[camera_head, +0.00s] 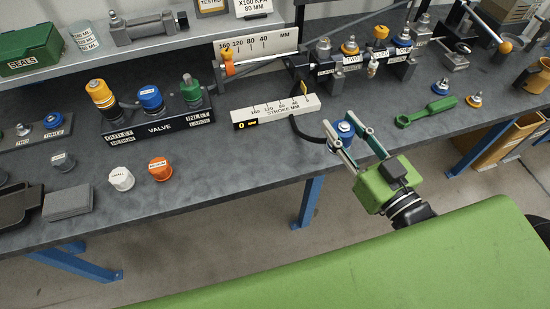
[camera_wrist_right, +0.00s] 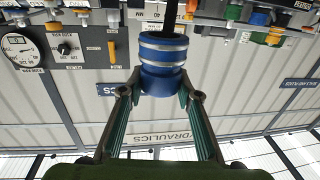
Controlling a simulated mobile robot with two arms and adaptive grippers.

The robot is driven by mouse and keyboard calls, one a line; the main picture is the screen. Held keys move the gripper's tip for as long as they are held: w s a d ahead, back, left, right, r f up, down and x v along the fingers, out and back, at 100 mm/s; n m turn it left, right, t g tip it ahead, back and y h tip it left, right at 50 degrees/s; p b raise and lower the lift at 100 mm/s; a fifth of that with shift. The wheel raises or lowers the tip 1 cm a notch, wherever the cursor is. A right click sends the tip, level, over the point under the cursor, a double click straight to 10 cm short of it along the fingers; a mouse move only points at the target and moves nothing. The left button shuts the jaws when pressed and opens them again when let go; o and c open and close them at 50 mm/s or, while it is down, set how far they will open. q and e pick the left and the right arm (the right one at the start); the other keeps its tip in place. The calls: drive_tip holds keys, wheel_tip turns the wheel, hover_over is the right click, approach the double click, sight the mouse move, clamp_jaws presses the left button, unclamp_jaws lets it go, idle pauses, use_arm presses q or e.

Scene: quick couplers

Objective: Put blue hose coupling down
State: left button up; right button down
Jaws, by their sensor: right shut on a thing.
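The blue hose coupling (camera_head: 344,130) is between the two fingers of my right gripper (camera_head: 346,127), over the front edge of the bench. In the right wrist view the coupling (camera_wrist_right: 163,72) shows blue with silver bands, a dark hose at its upper end, and the right gripper's fingertips (camera_wrist_right: 160,93) shut on its sides. In the head view a black hose (camera_head: 296,128) curves from beside the stroke scale toward the coupling. Whether the coupling touches the bench cannot be told. My left gripper is not in view.
The valve block (camera_head: 160,122) carries orange, blue and green couplings. White (camera_head: 121,178) and orange (camera_head: 160,169) caps stand before it. The stroke scale (camera_head: 275,112) lies behind the gripper. A green wrench (camera_head: 426,112) lies right. The bench front (camera_head: 230,172) between caps and gripper is clear.

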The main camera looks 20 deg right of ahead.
drive_tip(key=shift+w+d+r+n+y+b, duration=0.1)
drive_tip(key=shift+w+d+n+y+b, duration=0.25)
drive_tip(key=shift+w+d, duration=0.25)
drive_tip(key=shift+w+a+f+b, duration=0.25)
drive_tip(key=shift+w+b, duration=0.35)
drive_tip(key=w+a+f+b, duration=0.1)
drive_tip(key=w+a+f, duration=0.3)
drive_tip(key=w+a+f+b, duration=0.1)
drive_tip(key=w+a+f, duration=0.3)
drive_tip(key=a+f, duration=0.1)
drive_tip(key=shift+w+a, duration=0.25)
wheel_tip(320, 180, down, 2)
drive_tip(key=shift+a+f, duration=0.1)
drive_tip(key=shift+f, duration=0.1)
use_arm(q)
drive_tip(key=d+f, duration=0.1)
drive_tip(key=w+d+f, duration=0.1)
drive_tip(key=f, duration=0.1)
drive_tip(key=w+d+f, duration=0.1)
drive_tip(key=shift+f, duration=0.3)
use_arm(e)
drive_tip(key=shift+f, duration=0.4)
drive_tip(key=shift+f, duration=0.1)
